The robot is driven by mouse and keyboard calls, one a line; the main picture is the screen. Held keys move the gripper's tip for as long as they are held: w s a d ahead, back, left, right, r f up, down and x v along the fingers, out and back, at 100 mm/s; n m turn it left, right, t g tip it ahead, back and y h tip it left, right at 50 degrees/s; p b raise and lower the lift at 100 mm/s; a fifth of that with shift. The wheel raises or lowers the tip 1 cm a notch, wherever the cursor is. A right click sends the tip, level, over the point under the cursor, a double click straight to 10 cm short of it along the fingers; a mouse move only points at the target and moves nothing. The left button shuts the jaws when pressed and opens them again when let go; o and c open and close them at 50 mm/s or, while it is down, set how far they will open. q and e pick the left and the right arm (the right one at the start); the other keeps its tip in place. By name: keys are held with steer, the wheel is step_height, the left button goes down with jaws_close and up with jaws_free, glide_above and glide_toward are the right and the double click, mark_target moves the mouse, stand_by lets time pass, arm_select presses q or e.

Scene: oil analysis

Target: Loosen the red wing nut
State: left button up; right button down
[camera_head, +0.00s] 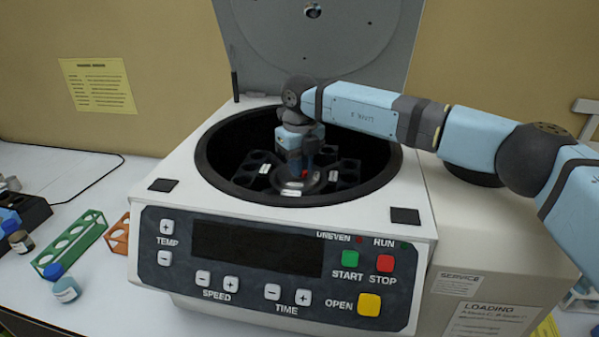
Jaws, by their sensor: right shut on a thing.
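The centrifuge (178,208) stands on the bench with its lid (355,35) open and upright at the back. Inside its round bowl (222,150) is a dark rotor (258,165) with tube buckets around it. The red wing nut (304,173) shows as a small bit of red at the rotor's centre, mostly hidden by the gripper. My right gripper (298,172) points straight down into the bowl and is shut on the red wing nut. My right arm comes in from the right over the bowl's rim. My left gripper is not in view.
A green tube rack (70,243) and an orange rack (118,238) stand left of the centrifuge. A blue-capped bottle (65,288) and a brown vial (20,242) are near them. A dark rack (30,212) is at the far left. A yellow notice (97,85) hangs on the wall.

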steer(key=shift+n+b, duration=0.4)
steer(key=shift+n, duration=0.6)
steer(key=shift+w+d+n+b, duration=0.1)
steer(key=shift+n+b, duration=0.25)
steer(key=shift+n, duration=0.55)
steer(key=shift+n+b, duration=0.4)
steer(key=shift+n, duration=0.8)
steer(key=shift+w+n, duration=0.1)
steer(key=shift+n, duration=1.2)
steer(key=shift+r, duration=0.1)
steer(key=c, duration=1.1)
jaws_free()
steer(key=shift+b, duration=0.3)
